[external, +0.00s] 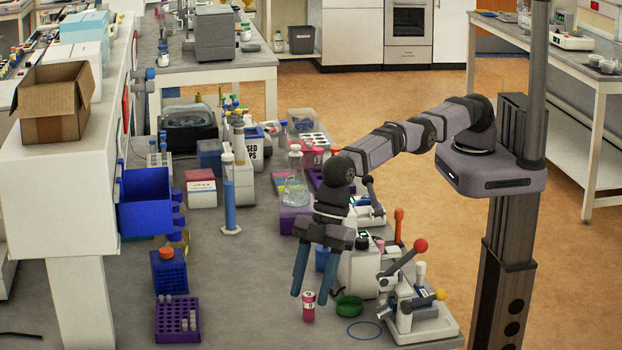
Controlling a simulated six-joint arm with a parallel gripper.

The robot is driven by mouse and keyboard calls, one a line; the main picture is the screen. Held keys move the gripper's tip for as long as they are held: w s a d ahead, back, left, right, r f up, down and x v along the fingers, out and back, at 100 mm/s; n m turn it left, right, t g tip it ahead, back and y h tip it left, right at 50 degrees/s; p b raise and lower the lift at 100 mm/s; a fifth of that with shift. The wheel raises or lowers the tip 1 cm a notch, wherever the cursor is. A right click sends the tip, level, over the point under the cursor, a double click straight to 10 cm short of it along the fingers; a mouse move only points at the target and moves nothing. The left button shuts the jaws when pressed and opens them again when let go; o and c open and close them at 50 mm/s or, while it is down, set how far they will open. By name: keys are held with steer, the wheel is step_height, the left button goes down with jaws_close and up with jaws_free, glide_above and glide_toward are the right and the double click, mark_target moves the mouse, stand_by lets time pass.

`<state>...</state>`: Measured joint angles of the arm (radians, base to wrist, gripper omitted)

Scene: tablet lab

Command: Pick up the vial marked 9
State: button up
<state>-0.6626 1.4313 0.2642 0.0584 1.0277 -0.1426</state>
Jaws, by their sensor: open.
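A small pink-red vial (308,309) with a white label stands upright on the grey bench near its front. The mark on the label is too small to read for sure. My gripper (310,296) points down with its two blue fingers apart. In the picture the fingertips lie on either side of the vial's upper part. I cannot tell from this one view whether they are level with it in depth. Another pink-red vial (318,156) stands in the rack farther back, and its mark is not clear.
A green dish (349,306) and a tablet press with a red-knobbed lever (405,312) are close on the right. A purple tube rack (178,320) stands at the left, with a blue rack (168,272) behind it.

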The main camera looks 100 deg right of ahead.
mark_target(311, 293)
steer(key=c, duration=1.1)
steer(key=shift+c, duration=0.2)
steer(key=shift+r, duration=0.15)
steer(key=shift+r, duration=0.55)
step_height(311, 293, up, 4)
steer(key=p, duration=0.4)
steer(key=shift+r, duration=0.1)
step_height(311, 293, up, 4)
steer(key=p, duration=0.5)
steer(key=shift+r, duration=0.2)
